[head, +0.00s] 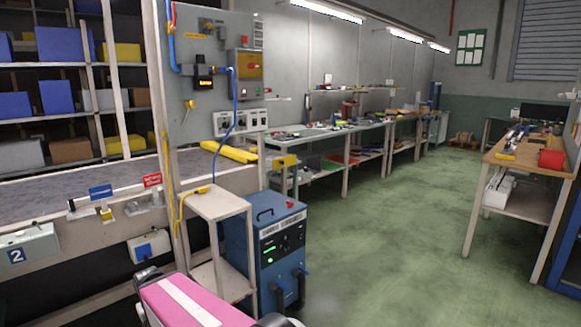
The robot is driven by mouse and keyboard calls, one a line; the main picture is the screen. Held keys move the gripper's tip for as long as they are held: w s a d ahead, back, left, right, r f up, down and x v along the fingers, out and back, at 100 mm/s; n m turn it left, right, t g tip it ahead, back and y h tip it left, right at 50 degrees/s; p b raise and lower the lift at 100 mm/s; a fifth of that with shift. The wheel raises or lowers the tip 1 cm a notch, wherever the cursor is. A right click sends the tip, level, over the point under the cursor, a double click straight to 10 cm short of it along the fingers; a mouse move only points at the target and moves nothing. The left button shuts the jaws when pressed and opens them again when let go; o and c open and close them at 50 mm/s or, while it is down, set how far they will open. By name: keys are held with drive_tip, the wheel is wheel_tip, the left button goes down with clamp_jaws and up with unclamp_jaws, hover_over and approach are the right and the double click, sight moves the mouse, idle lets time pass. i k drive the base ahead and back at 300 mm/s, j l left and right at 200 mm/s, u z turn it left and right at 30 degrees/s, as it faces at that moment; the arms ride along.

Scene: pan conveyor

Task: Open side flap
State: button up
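No part that I can clearly pick out as a side flap shows in the head view. The conveyor (70,193) runs along the left, with a grey bed and a pale side frame. Small fittings with a blue tag (101,191) and a red tag (152,180) sit on its side. A box marked 2 (22,250) and a white box with a blue patch (150,247) are mounted below. No gripper fingers are visible, so I cannot see whether my gripper is open or shut.
A blue cabinet (262,262) with dark hoses stands beside a small pale stand (212,207). A grey control panel (212,75) rises behind them. Workbenches (346,135) line the back, and a wooden bench (531,152) stands at right. The green floor (395,245) between is clear.

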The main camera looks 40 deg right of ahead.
sight(286, 161)
drive_tip(key=k+l+z, duration=0.25)
drive_tip(key=k+l, duration=0.25)
drive_tip(key=l, duration=0.25)
drive_tip(key=i+l+z, duration=0.1)
drive_tip(key=l, duration=0.3)
drive_tip(key=i+l+z, duration=0.1)
drive_tip(key=l, duration=0.3)
drive_tip(key=i+l+z, duration=0.1)
drive_tip(key=l, duration=0.3)
drive_tip(key=i+l+z, duration=0.1)
drive_tip(key=i+l, duration=0.15)
drive_tip(key=l, duration=0.15)
